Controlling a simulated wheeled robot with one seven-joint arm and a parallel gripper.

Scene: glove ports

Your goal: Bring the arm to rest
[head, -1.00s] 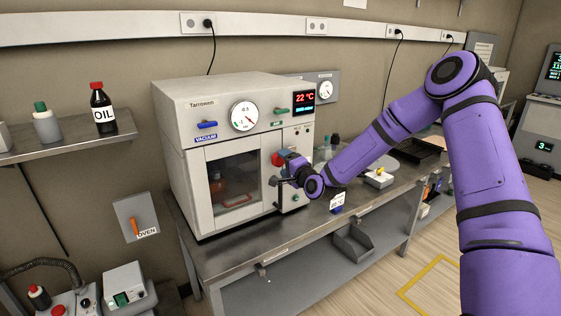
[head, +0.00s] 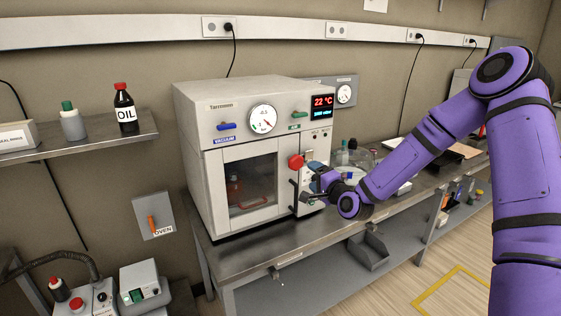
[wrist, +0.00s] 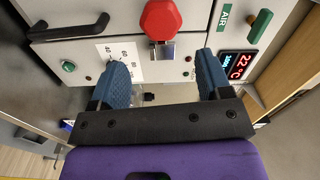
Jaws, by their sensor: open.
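My gripper (head: 314,180) is in front of the right side of the white oven (head: 192,165), just right of its red knob (head: 296,161). In the wrist view the two blue fingers of my gripper (wrist: 162,72) stand apart with nothing held between them. The red knob (wrist: 160,20) shows beyond the fingertips, above a small metal part. Whether a fingertip touches the oven front cannot be told. My purple arm is bent and reaches in from the right.
The oven stands on a steel bench (head: 265,258), its door closed. Glassware (head: 345,157) stands right of the oven, near my forearm. A shelf (head: 80,145) with an oil bottle (head: 125,110) is at left. Floor at the lower right is open.

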